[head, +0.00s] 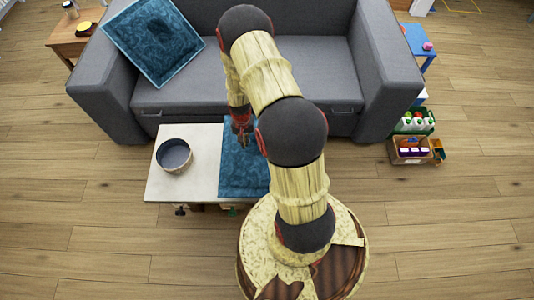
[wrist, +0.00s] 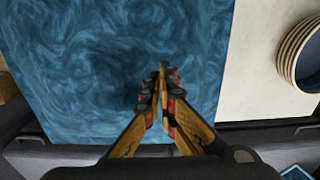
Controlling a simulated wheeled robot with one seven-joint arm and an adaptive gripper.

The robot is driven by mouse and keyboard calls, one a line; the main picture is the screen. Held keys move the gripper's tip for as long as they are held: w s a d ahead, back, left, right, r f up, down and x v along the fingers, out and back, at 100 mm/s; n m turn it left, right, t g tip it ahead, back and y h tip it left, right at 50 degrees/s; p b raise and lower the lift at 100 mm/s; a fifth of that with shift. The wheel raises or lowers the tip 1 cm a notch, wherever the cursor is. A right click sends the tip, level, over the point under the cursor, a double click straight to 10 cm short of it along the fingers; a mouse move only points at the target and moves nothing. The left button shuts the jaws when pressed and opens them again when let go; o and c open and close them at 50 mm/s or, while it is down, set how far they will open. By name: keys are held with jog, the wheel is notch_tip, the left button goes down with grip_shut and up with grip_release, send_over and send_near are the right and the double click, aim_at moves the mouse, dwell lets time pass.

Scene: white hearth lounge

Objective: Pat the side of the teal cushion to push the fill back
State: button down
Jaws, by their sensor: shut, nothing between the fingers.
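A teal cushion (head: 236,178) with a swirled pattern lies flat on a pale low table (head: 200,187). My arm covers part of its right side in the head view. In the wrist view the cushion (wrist: 75,65) fills most of the left and middle. My gripper (wrist: 162,68) is shut and empty, and its tips appear over the cushion. In the head view my gripper (head: 243,143) is over the end of the cushion nearest the sofa. I cannot tell whether it touches the cushion. A second teal cushion (head: 152,42) leans on the sofa's left side.
A round grey bowl (head: 174,156) stands on the table left of the cushion; the wrist view shows it at upper right (wrist: 292,50). A grey sofa (head: 315,75) stands close behind the table. Crates of small items (head: 413,146) sit at right. The wooden floor in front is mostly clear.

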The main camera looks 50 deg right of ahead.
jog(key=shift+f, duration=0.25)
jog(key=shift+f+b, duration=0.35)
jog(key=shift+f+b, duration=0.4)
jog(key=shift+f, duration=0.15)
jog(key=shift+r, duration=0.1)
notch_tip(320, 180, up, 9)
jog(key=p, duration=0.6)
dwell(0.3)
dwell(0.4)
